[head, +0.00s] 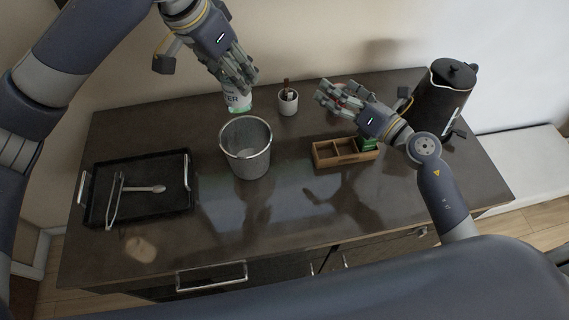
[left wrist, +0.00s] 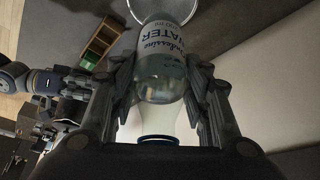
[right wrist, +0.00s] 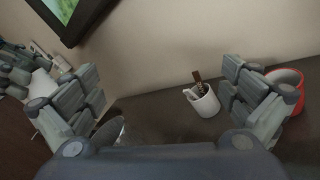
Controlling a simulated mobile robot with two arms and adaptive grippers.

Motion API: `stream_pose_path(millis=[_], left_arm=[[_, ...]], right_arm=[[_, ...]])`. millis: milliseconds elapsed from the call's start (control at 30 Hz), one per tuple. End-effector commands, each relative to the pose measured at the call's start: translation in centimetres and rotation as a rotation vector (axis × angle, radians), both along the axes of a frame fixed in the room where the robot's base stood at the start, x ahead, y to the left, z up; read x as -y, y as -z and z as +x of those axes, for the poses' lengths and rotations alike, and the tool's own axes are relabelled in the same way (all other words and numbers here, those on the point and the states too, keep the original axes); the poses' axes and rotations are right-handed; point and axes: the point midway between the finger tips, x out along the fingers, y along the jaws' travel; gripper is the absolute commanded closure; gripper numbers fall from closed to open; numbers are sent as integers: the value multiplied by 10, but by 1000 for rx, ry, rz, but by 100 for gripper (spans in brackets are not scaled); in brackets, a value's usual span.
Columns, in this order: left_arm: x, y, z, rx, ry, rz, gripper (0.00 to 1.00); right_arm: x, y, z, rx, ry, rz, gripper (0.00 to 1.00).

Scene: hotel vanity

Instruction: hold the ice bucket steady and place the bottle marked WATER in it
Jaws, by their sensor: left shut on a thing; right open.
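The ice bucket (head: 245,150) is a grey metal pail standing upright and empty on the dark counter; part of its rim shows in the left wrist view (left wrist: 133,8). My left gripper (head: 240,80) is shut on the clear bottle (head: 238,100), whose label reads WATER in the left wrist view (left wrist: 160,75). The bottle is just behind the bucket's far rim in the head view; its height above the counter is unclear. My right gripper (head: 333,99) is open and empty, right of the bucket and not touching it; its spread fingers show in the right wrist view (right wrist: 165,95).
A black tray (head: 150,165) with a spoon and tongs lies at left. A wooden divided box (head: 330,153) holds green packets below my right gripper. A white cup (head: 288,104) stands behind, a black kettle (head: 445,95) at right. A red mug (right wrist: 288,90) shows in the right wrist view.

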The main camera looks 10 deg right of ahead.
Motion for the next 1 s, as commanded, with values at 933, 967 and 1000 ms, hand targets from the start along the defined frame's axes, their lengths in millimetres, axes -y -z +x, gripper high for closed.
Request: stream_pose_path(millis=[933, 967, 1000], left_arm=[[0, -1, 0, 1, 0, -2, 92], [0, -1, 0, 1, 0, -2, 92], [0, -1, 0, 1, 0, -2, 92]], right_arm=[[-163, 121, -93, 63, -318, -644, 0], [-167, 123, -89, 62, -318, -643, 0], [-172, 126, -83, 63, -316, -644, 0]])
